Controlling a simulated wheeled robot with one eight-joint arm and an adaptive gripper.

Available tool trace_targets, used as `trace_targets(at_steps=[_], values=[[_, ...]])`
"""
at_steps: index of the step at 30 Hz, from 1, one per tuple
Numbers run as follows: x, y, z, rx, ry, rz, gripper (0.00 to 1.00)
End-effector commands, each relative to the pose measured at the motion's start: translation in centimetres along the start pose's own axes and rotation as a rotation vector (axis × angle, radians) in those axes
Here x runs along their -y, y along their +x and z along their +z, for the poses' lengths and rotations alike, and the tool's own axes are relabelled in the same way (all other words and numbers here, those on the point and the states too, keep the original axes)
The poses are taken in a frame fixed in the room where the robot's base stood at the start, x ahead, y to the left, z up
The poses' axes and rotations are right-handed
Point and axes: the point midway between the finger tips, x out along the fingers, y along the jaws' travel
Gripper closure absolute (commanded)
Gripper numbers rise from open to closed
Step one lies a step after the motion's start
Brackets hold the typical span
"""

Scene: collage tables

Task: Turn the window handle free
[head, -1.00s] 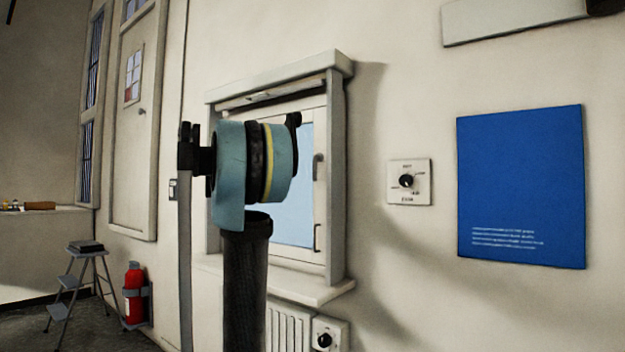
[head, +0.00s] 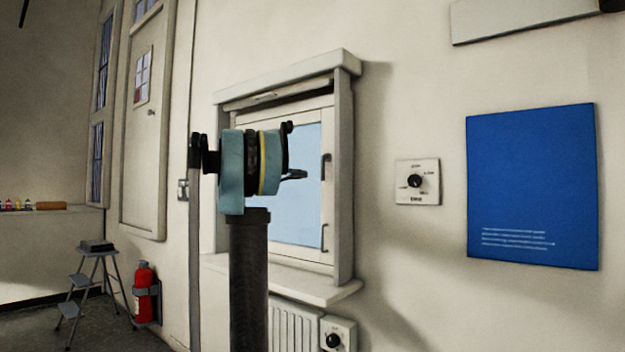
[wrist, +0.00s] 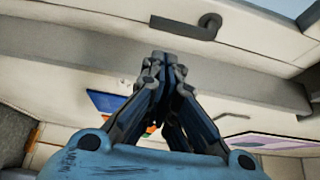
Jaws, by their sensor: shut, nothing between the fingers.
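The window (head: 302,185) is set in the wall behind my arm. Its dark handle (head: 326,168) is on the right side of the sash. In the wrist view the handle (wrist: 186,26) shows at the top, beyond the fingertips, with a round pivot at its right end and a bar reaching left. My gripper (wrist: 165,58) is shut and empty, its fingertips together just below the handle in that view, with a visible gap. In the head view my gripper (head: 297,174) points right, in front of the pane and left of the handle. The arm hides part of the window's left side.
The window's sill (head: 320,292) juts out below, above a radiator (head: 292,328). A wall dial (head: 415,181) and a blue poster (head: 532,186) are to the right. A step stool (head: 88,270) and a red extinguisher (head: 145,290) stand at left.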

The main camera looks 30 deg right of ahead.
Motion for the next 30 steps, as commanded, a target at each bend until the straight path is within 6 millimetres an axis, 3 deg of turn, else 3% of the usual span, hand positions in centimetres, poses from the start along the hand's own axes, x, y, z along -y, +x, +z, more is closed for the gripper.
trace_targets(at_steps=[18,30], values=[[0.0,8.6,0.0,-0.002,0.0,-0.001,1.0],[0.0,9.6,0.0,0.001,0.0,-0.001,1.0]])
